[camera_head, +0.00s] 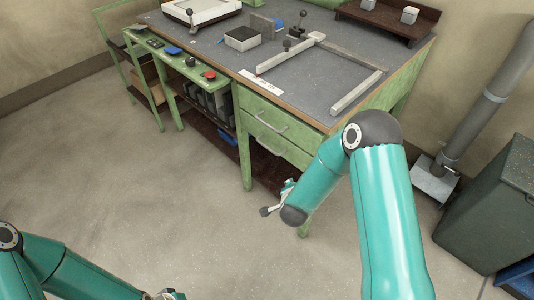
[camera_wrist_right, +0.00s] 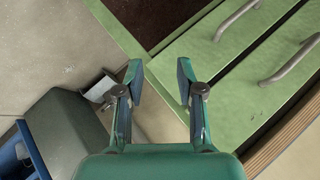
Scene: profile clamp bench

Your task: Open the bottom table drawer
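The green bench has two stacked drawers at its front right. The bottom drawer (camera_head: 280,150) looks shut, with a metal bar handle (camera_head: 268,148). The right wrist view shows this handle (camera_wrist_right: 238,18) at the top right. The upper drawer's handle (camera_wrist_right: 292,60) is nearer the tabletop edge. My right gripper (camera_head: 277,198) is low in front of the bench, below the drawers, partly hidden by its arm. In the wrist view (camera_wrist_right: 159,72) its fingers are apart and empty, not touching a handle. My left gripper (camera_head: 165,295) barely shows at the bottom edge, away from the bench.
The tabletop (camera_head: 300,75) carries a metal clamp frame (camera_head: 310,45) and a small block (camera_head: 242,38). A dark lower shelf (camera_head: 265,168) lies under the drawers. A grey-green bin (camera_head: 490,205) and a pipe (camera_head: 480,110) stand right. The floor in front is clear.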

